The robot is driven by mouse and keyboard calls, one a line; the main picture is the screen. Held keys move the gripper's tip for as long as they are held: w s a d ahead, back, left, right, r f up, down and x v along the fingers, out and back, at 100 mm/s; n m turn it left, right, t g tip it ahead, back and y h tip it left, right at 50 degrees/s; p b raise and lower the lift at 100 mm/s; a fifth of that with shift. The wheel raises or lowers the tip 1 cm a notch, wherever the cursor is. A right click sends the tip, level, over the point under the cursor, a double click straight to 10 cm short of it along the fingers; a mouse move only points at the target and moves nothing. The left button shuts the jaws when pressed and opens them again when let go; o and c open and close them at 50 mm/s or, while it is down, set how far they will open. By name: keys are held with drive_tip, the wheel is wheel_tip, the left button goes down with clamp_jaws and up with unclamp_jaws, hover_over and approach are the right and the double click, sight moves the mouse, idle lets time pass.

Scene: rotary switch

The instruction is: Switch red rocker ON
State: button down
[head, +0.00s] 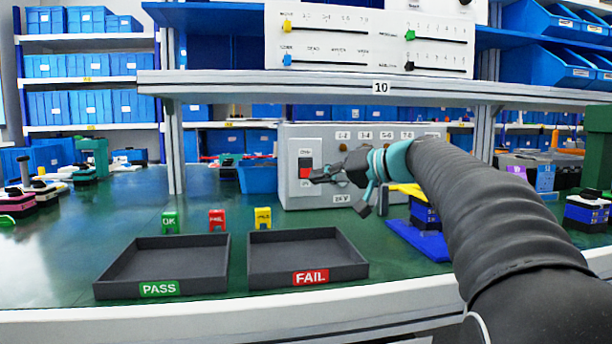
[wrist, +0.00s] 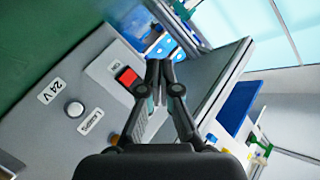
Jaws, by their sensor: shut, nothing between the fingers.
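The red rocker (head: 305,172) sits on a light plate at the left of the grey panel box (head: 292,140). Its upper part looks dark and its lower part red, with small labels above and below. In the wrist view the red rocker (wrist: 127,76) lies just left of my fingertips. My gripper (head: 314,177) is shut and empty, its tips just right of the rocker at about the height of its red part. In the wrist view my gripper (wrist: 159,70) shows both fingers together. I cannot tell whether the tips touch the rocker or its plate.
A round white button (wrist: 75,109) and a "24 V" label are on the panel. PASS (head: 165,262) and FAIL (head: 340,250) trays stand in front on the green table. A blue bin (head: 257,178) is left of the box. A shelf (head: 250,82) runs above.

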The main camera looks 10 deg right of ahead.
sight(306, 168)
drive_tip(key=shift+a, duration=0.2)
drive_tip(key=w+f+p, duration=0.1)
drive_tip(key=w+p, duration=0.3)
drive_tip(key=w, duration=0.4)
drive_tip(key=shift+w+f, duration=0.15)
drive_tip(key=shift+w, duration=0.2)
drive_tip(key=shift+w, duration=0.15)
idle(1.2)
drive_tip(key=shift+w, duration=0.25)
drive_tip(key=shift+w+f+p, duration=0.1)
drive_tip(key=shift+w+p, duration=0.2)
drive_tip(key=shift+p, duration=0.05)
idle(0.5)
idle(0.4)
drive_tip(key=shift+s+b, duration=0.65)
drive_tip(key=shift+s, duration=0.1)
